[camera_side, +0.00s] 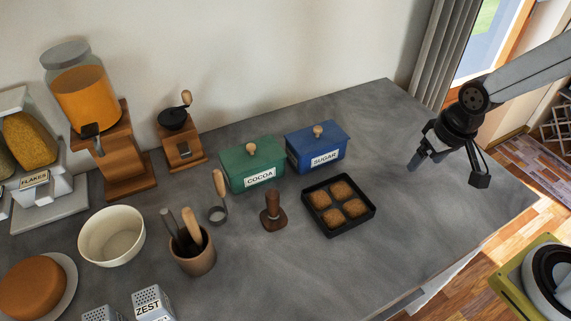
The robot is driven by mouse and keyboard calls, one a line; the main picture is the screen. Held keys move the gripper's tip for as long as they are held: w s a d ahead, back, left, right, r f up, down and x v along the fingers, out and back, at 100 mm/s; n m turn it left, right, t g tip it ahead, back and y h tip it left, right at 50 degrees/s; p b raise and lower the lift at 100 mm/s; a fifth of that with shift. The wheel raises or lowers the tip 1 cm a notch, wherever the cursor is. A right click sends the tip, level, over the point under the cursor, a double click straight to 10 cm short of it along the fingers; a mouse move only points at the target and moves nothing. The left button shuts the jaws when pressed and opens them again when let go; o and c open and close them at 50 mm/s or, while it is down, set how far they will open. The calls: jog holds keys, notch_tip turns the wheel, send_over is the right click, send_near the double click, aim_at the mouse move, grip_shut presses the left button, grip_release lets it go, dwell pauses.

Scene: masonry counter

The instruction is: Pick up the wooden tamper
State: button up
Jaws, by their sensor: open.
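A wooden tamper (273,211) stands upright on the grey counter near the middle of the view. It has a dark brown handle on a wider square base. It is between a looped tool with a wooden handle on its left and a black tray on its right. My gripper (446,172) is at the upper right, above the right part of the counter. Its two fingers are spread apart with nothing between them. It is well to the right of the tamper, apart from it.
The black tray (318,231) holds several brown squares. Behind are a green cocoa box (238,170) and a blue sugar box (305,153). The looped tool (218,212) and a utensil pot (196,258) stand left of the tamper. The counter (410,225) right of the tray is clear.

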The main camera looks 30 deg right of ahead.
jog(key=w+a+m+g, duration=0.1)
jog(key=w+a+m, duration=0.7)
jog(key=a, duration=0.5)
jog(key=m+g, duration=0.1)
jog(key=m, duration=0.6)
send_over(273, 204)
jog(key=w, duration=0.1)
jog(key=shift+w+d, duration=0.1)
jog(key=shift+w, duration=0.1)
jog(key=shift+d+f, duration=0.15)
jog(key=shift+f, duration=3.7)
grip_shut()
